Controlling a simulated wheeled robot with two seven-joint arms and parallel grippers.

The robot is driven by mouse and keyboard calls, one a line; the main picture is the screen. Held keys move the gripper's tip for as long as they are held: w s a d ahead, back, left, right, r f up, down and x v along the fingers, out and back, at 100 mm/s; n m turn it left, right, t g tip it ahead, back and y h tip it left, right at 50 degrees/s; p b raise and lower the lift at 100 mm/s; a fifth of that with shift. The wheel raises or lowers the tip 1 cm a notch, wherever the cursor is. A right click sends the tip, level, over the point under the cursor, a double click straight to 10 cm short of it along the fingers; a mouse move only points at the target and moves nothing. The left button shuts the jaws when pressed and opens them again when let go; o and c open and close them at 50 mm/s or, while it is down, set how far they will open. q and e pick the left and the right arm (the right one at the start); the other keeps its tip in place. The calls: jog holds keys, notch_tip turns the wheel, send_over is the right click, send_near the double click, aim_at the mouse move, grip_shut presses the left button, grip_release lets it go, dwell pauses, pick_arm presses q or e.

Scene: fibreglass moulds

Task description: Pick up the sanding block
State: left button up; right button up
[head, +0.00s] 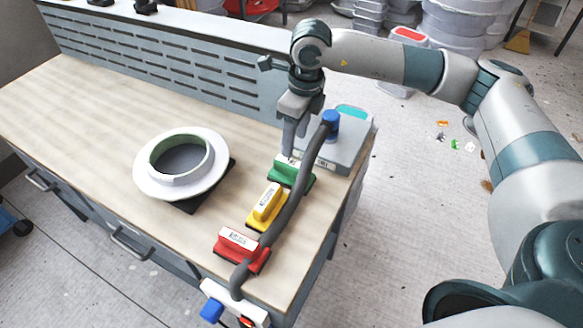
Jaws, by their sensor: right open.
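Three sanding blocks with labels lie in a row along the right part of the bench: a green one (291,172) farthest, a yellow one (266,206) in the middle and a red one (241,250) nearest. My right gripper (292,145) points down at the far end of the green block, with its fingers open. Its tips overlap the block's far edge in the picture, and I cannot tell whether they touch it. The gripper is empty. My left gripper is not in view.
A grey hose (291,203) runs close along the blocks' right side from a grey box (343,146) with a blue fitting. A white ring mould (150,186) sits on a dark pad. The wooden bench top (85,110) is clear at left; a slotted panel (150,57) stands behind.

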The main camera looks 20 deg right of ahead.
aim_at(292, 162)
jog(key=f, duration=0.1)
jog(key=f+p, duration=0.1)
jog(key=f, duration=0.1)
jog(key=shift+w+a+f, duration=0.15)
jog(key=shift+w+f, duration=0.05)
jog(key=shift+f, duration=0.1)
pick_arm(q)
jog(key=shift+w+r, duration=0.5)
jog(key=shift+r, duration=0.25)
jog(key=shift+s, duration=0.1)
pick_arm(e)
jog(key=shift+s+a+f+p, duration=0.15)
jog(key=shift+s+f+p, duration=0.05)
jog(key=shift+f+p, duration=0.45)
notch_tip(292, 162, down, 3)
jog(key=shift+a+r+p, duration=0.1)
jog(key=shift+a+p, duration=0.05)
jog(key=shift+p, duration=0.8)
jog(key=shift+f, duration=0.6)
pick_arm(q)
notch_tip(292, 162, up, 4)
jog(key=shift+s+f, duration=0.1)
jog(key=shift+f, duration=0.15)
pick_arm(e)
grip_shut()
